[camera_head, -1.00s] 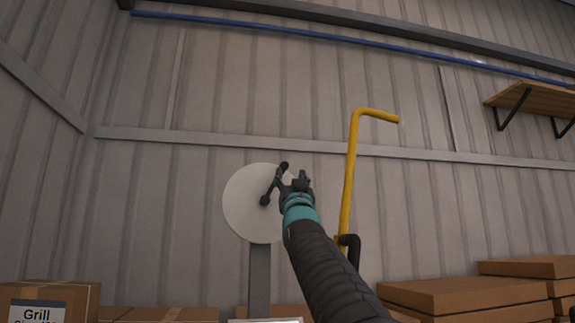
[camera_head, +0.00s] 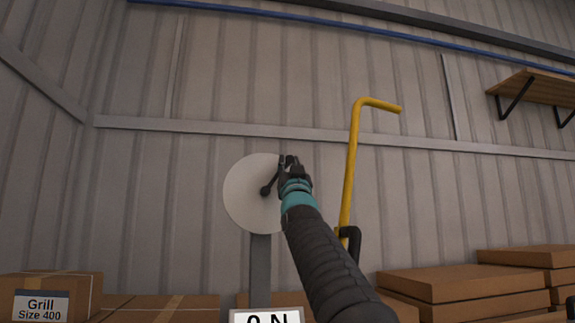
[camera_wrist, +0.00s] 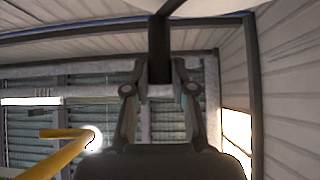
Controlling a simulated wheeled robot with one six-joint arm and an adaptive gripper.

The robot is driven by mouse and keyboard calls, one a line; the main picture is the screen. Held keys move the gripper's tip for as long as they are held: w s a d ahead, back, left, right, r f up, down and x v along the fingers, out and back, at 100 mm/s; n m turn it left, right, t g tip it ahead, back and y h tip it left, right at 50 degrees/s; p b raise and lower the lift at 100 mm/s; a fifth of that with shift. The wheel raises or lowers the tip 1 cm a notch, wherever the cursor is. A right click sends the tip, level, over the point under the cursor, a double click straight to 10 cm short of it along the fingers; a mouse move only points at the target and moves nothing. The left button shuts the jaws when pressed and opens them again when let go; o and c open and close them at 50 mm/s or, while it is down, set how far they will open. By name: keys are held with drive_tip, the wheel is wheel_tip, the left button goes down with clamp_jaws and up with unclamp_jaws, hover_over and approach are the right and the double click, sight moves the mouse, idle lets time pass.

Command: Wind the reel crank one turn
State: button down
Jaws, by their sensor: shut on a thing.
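The reel is a pale round disc (camera_head: 245,200) on a grey post (camera_head: 260,270) in the head view. Its black crank (camera_head: 271,184) runs from the hub up and right to a handle near the upper right rim. My gripper (camera_head: 287,162), dark with a teal collar, is at that handle and shut on it, partly hiding it. In the wrist view, my gripper (camera_wrist: 160,92) has a dark bar, the crank handle (camera_wrist: 159,48), between its fingertips. My arm hides the disc's right edge.
A yellow bent pipe (camera_head: 349,170) stands just right of my gripper. Cardboard boxes (camera_head: 455,285) are stacked low right, with more boxes (camera_head: 160,308) low left. A sign (camera_head: 266,317) is at the bottom. A wooden shelf (camera_head: 535,87) is upper right.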

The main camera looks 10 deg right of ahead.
drive_tip(key=shift+s+r+n+y, duration=0.1)
drive_tip(key=shift+r+n+y, duration=0.05)
drive_tip(key=shift+n+y, duration=0.15)
drive_tip(key=shift+a+r+n+y, duration=0.15)
drive_tip(key=shift+n+y, duration=0.3)
drive_tip(key=shift+n, duration=0.05)
drive_tip(key=shift+a+r+n+y, duration=0.1)
drive_tip(key=shift+r+n+y, duration=0.05)
drive_tip(key=shift+n+y, duration=0.35)
drive_tip(key=shift+s+a+r+n+g+y+p, duration=0.1)
drive_tip(key=shift+a+r+n+g+y+p, duration=0.1)
drive_tip(key=shift+n+y, duration=0.55)
drive_tip(key=shift+w+a+r+n+g+y+p, duration=0.1)
drive_tip(key=shift+a+n+y, duration=0.05)
drive_tip(key=shift+n+y, duration=0.55)
drive_tip(key=shift+s+a+r+n+g+y+p, duration=0.1)
drive_tip(key=shift+a+n+y, duration=0.1)
drive_tip(key=shift+n+y, duration=0.55)
drive_tip(key=shift+a+n, duration=0.1)
drive_tip(key=shift+n, duration=0.2)
drive_tip(key=c, duration=1)
unclamp_jaws()
drive_tip(key=shift+o, duration=0.2)
drive_tip(key=shift+f, duration=0.15)
